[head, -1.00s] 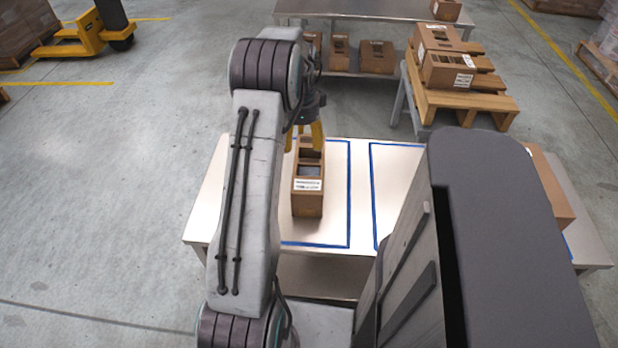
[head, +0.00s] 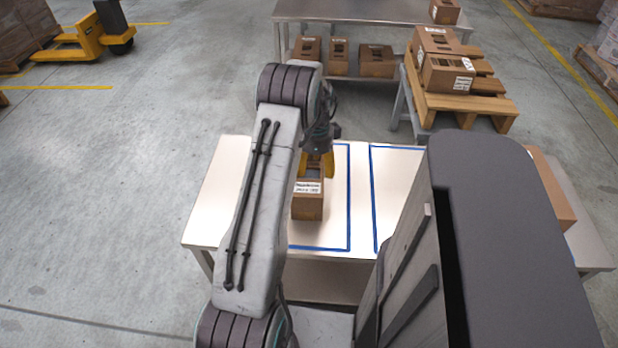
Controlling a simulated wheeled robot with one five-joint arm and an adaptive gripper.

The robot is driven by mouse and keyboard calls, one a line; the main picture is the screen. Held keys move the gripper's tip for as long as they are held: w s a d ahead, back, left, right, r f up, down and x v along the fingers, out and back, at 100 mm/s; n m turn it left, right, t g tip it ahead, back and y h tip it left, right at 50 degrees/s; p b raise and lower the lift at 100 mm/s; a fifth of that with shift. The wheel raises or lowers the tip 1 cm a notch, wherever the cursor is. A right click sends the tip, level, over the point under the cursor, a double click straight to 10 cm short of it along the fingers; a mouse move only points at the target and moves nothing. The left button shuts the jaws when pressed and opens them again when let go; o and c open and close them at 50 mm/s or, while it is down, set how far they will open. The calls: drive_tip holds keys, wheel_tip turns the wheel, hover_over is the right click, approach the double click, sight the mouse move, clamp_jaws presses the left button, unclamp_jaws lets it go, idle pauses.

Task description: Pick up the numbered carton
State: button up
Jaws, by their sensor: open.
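A brown carton (head: 308,207) with a white printed label stands on the pale table (head: 222,200), inside a blue-taped area at the left. The label's print is too small to read. My gripper (head: 316,168) has yellow fingers and is over the far part of this carton, with a finger at its right side. The jaws are open. The arm and fingers hide the carton's far end and part of its left side, and I cannot tell whether the fingers touch it.
A second blue-taped area (head: 372,195) lies to the right, partly hidden by my body. Another carton (head: 553,190) is at the right. Behind, a pallet (head: 470,105) holds cartons, and a metal table (head: 350,12) has several cartons beneath.

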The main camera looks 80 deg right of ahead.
drive_tip(key=shift+o, duration=0.2)
clamp_jaws()
idle(0.6)
